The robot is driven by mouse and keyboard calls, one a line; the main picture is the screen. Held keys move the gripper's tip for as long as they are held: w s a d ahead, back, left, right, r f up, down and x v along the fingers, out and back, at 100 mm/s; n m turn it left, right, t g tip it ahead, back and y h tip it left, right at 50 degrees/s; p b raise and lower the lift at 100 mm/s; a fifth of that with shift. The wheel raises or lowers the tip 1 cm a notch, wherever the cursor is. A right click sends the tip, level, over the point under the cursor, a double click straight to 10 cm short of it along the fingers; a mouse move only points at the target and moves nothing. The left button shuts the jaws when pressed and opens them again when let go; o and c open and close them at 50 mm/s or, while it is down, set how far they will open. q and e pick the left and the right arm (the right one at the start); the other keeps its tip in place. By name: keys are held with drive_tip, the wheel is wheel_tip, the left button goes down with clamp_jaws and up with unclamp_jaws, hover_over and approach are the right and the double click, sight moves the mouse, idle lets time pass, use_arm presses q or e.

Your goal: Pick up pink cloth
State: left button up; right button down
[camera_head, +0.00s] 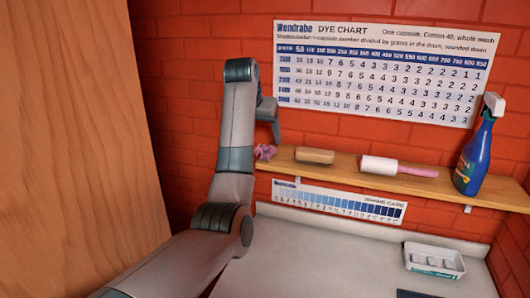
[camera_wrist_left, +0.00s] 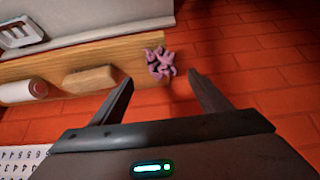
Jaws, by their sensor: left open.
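The pink cloth (camera_head: 265,152) is a small crumpled bundle at the left end of the wooden shelf (camera_head: 345,172). It also shows in the left wrist view (camera_wrist_left: 161,63), beyond the fingertips and between their lines. My left gripper (camera_head: 276,136) is at the shelf's left end, just above and beside the cloth. In the left wrist view its two fingers (camera_wrist_left: 160,78) are spread apart with nothing between them. I cannot tell from these views whether a finger touches the cloth. My right gripper is not in view.
On the shelf, right of the cloth, are a tan block (camera_head: 315,156), a white roller with a pink handle (camera_head: 398,167) and a blue spray bottle (camera_head: 477,147). A white tray (camera_head: 434,261) sits on the counter (camera_head: 330,255) below. A brick wall stands behind, a wooden panel (camera_head: 75,130) at left.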

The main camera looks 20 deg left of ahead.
sight(265, 148)
use_arm(q)
drive_tip(key=shift+p+x, duration=0.4)
drive_tip(key=shift+x, duration=0.55)
drive_tip(key=shift+w+f, duration=0.2)
drive_tip(key=shift+f, duration=0.1)
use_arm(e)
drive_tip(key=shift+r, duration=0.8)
use_arm(q)
drive_tip(key=shift+w+f+p, duration=0.4)
drive_tip(key=shift+f+p, duration=0.15)
drive_tip(key=shift+p, duration=0.5)
drive_tip(key=p+x, duration=0.2)
drive_tip(key=shift+w+a+f, duration=0.1)
drive_tip(key=shift+w+f, duration=0.05)
drive_tip(key=shift+f, duration=0.15)
drive_tip(key=shift+w+f, duration=0.25)
drive_tip(key=shift+f, duration=0.3)
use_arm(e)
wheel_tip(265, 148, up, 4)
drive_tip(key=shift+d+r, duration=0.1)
